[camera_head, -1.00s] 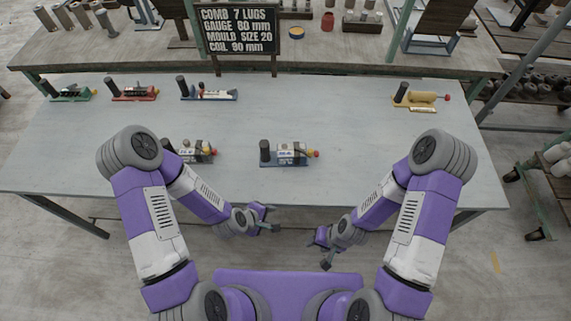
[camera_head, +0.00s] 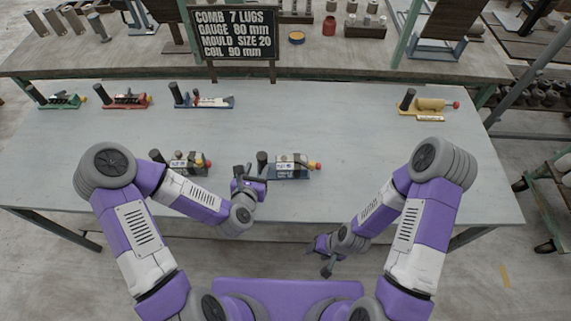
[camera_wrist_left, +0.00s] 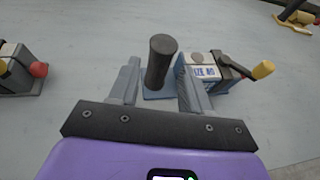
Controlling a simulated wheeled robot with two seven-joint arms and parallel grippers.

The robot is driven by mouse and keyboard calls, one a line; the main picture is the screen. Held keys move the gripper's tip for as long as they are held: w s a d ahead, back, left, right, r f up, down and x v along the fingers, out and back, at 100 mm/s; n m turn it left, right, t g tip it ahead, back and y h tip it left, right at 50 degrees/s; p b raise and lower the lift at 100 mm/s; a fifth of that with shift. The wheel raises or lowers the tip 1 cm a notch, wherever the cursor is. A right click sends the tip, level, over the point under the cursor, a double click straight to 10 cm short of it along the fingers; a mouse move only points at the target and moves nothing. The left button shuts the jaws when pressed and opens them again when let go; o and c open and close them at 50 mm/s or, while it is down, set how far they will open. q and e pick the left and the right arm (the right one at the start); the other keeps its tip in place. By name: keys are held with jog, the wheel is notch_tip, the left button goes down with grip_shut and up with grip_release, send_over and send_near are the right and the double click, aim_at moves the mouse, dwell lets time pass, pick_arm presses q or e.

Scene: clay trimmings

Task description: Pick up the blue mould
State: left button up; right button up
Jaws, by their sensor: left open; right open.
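A blue mould (camera_head: 290,168) stands at the front middle of the table, with a dark upright handle (camera_head: 262,163) at its left end and a red and yellow knob at its right. In the left wrist view the handle (camera_wrist_left: 161,60) stands between the fingers of my open left gripper (camera_wrist_left: 156,78), with a gap on each side. The blue base shows around its foot. In the head view my left gripper (camera_head: 246,180) is just left of the handle. A second blue-based mould (camera_head: 207,102) is at the back. My right gripper (camera_head: 323,256) is open and empty before the table's front edge.
A dark-based mould (camera_head: 186,163) stands close left of my left gripper. Green (camera_head: 60,101) and red (camera_head: 125,101) moulds are back left, a yellow one (camera_head: 428,106) back right. A sign (camera_head: 234,34) stands behind. The table's (camera_head: 385,155) right middle is clear.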

aim_at(261, 162)
pick_arm(q)
jog(key=shift+b+x, duration=0.85)
jog(key=shift+b, duration=0.1)
jog(key=shift+x, duration=2.6)
jog(key=shift+d+r, duration=0.1)
jog(key=shift+c, duration=0.5)
grip_shut()
